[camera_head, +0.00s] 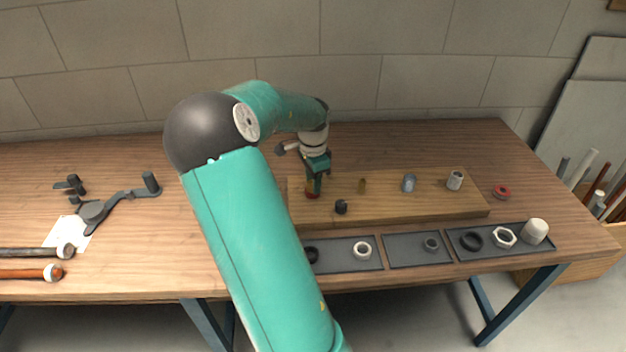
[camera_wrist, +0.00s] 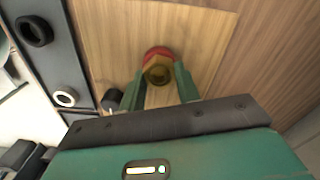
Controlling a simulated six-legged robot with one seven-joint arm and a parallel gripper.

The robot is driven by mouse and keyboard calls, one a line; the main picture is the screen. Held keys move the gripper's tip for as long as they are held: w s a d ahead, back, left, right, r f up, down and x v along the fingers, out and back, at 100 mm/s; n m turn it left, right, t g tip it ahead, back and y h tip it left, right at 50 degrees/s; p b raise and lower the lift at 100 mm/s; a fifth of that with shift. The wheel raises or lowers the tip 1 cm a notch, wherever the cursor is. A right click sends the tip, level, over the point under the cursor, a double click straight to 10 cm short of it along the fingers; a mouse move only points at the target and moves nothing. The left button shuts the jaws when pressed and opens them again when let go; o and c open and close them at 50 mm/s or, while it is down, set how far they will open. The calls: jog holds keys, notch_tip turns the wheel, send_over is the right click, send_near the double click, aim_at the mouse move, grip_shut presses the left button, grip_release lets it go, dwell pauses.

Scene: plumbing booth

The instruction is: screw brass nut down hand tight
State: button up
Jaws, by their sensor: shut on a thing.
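The brass nut (camera_wrist: 158,74) shows in the wrist view between my two fingers, with a dark round opening in its middle. A red ring or collar (camera_wrist: 157,52) shows around its far side. My gripper (camera_wrist: 160,70) is shut on the brass nut, one finger on each side. In the head view my gripper (camera_head: 316,184) points down at the left end of a wooden board (camera_head: 440,207). A bit of red (camera_head: 311,195) shows at its tips there, and the nut is mostly hidden behind the fingers. The thread under the nut is hidden.
On the board stand a black stub (camera_head: 341,207), a small brass fitting (camera_head: 362,185), a blue-grey stub (camera_head: 409,183) and a grey pipe (camera_head: 455,180). Dark trays (camera_head: 402,258) with rings and nuts lie in front. A red ring (camera_head: 502,191) lies at right.

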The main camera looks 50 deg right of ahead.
jog(key=shift+m, duration=1)
jog(key=o, duration=1.9)
jog(key=shift+c, duration=0.2)
jog(key=shift+r, duration=2.45)
